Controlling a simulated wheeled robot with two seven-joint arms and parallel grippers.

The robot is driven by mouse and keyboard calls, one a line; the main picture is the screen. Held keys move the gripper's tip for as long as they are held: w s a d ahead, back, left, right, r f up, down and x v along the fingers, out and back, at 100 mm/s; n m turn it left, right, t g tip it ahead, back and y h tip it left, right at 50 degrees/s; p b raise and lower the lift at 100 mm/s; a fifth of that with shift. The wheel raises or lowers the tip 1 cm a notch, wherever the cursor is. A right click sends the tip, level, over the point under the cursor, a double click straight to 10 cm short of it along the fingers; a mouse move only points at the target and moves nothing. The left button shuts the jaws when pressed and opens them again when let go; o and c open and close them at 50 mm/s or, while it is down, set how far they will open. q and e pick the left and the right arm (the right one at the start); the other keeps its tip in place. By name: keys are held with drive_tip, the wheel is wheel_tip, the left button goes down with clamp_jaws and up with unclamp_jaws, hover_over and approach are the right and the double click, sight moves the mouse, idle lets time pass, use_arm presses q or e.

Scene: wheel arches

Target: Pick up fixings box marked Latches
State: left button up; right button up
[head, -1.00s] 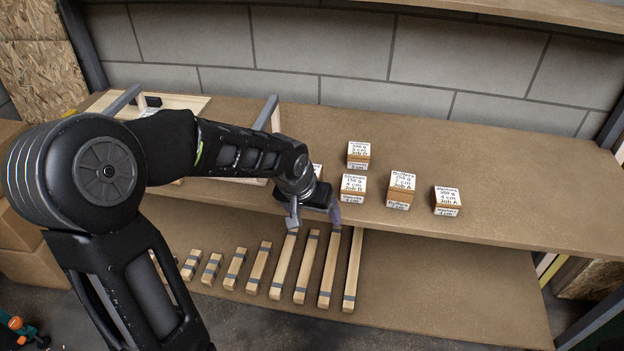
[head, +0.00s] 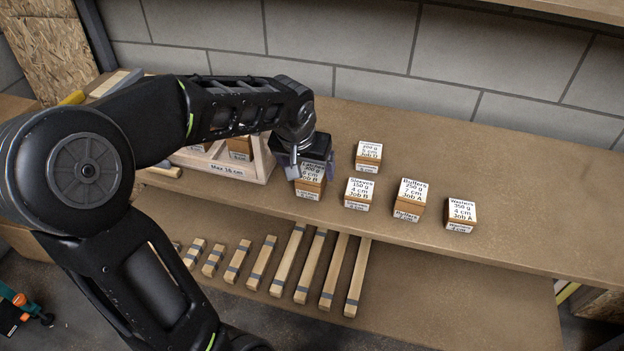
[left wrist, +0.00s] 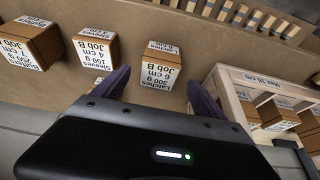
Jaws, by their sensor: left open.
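The fixings box marked Latches (head: 309,184) stands upright on the upper shelf, right of the wooden rack, with a white label reading 300 g, 6 cm, Job B. It also shows in the left wrist view (left wrist: 161,68), ahead of the gap between the fingers. My left gripper (head: 311,163) is open, just above and behind the box in the head view, hiding part of its top. In the left wrist view the two fingers (left wrist: 160,90) are spread, with nothing held between them. My right gripper is not in view.
The Sleeves box (head: 358,193) stands close to the right of Latches. The Buffers box (head: 409,198), Washers box (head: 461,214) and another box (head: 368,155) stand beyond. A wooden rack marked Max 16 cm (head: 226,168) is close on the left. The shelf's right side is clear.

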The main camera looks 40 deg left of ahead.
sight(310, 174)
use_arm(q)
drive_tip(key=shift+w+f, duration=0.2)
drive_tip(key=shift+f, duration=0.45)
drive_tip(key=x, duration=0.5)
drive_tip(key=shift+f, duration=0.15)
clamp_jaws()
idle(1.0)
